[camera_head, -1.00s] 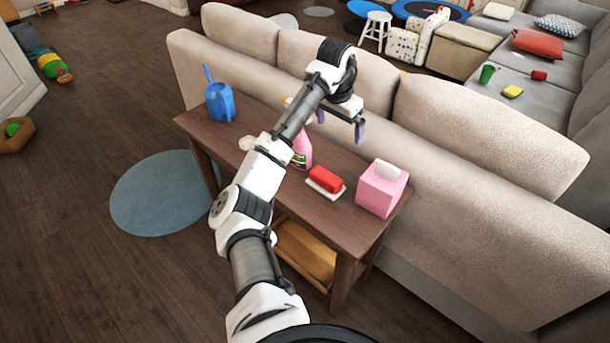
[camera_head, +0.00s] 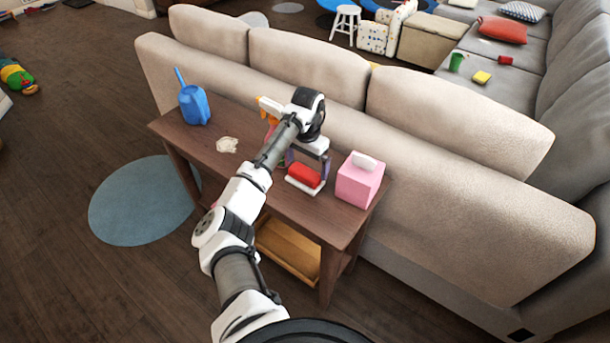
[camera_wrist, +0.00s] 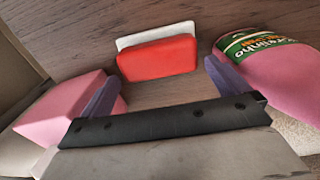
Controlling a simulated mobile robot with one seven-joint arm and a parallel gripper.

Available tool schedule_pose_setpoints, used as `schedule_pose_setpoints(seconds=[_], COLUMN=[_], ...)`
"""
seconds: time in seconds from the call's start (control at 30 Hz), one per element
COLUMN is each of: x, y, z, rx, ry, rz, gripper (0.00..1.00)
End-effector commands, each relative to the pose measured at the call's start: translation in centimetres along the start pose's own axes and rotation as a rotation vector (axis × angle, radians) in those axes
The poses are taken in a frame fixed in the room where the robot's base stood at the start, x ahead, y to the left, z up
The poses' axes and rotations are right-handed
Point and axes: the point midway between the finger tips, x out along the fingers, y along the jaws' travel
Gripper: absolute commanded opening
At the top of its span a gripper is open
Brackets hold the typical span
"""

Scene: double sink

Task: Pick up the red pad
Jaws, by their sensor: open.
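The red pad (camera_head: 304,174) lies on a white tray (camera_head: 318,188) on the wooden console table, left of the pink tissue box. In the wrist view the red pad (camera_wrist: 158,59) lies ahead of my gripper, with the edge of the white tray (camera_wrist: 170,34) behind it. My gripper (camera_head: 307,168) is open above the table at the pad, its purple fingers apart. In the wrist view my gripper's fingers (camera_wrist: 163,85) stand to either side of the pad's near side, with nothing between them. I cannot tell the exact height above the pad.
The pink tissue box (camera_head: 360,180) stands close on the right. A pink bottle (camera_wrist: 272,72) is close by the other finger. A blue watering can (camera_head: 194,103) stands at the table's far left. The beige sofa (camera_head: 400,150) back runs behind the table (camera_head: 215,165).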

Motion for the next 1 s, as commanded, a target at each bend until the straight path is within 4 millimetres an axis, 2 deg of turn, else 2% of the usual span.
schedule_pose_setpoints(seconds=[0.2,0.47,0.7,0.77,1.0], x=[2.5,2.9,2.8,2.8,2.6], y=[0.1,0.1,0.1,0.1,0.1], z=[-0.1,-0.1,-0.1,-0.1,-0.2], rx=[-0.001,0.000,0.000,0.000,0.000], ry=[-0.001,0.000,0.000,0.000,0.001], rz=[0.001,0.000,0.000,0.000,0.000], gripper=[1.00,1.00,0.69,0.65,0.65])
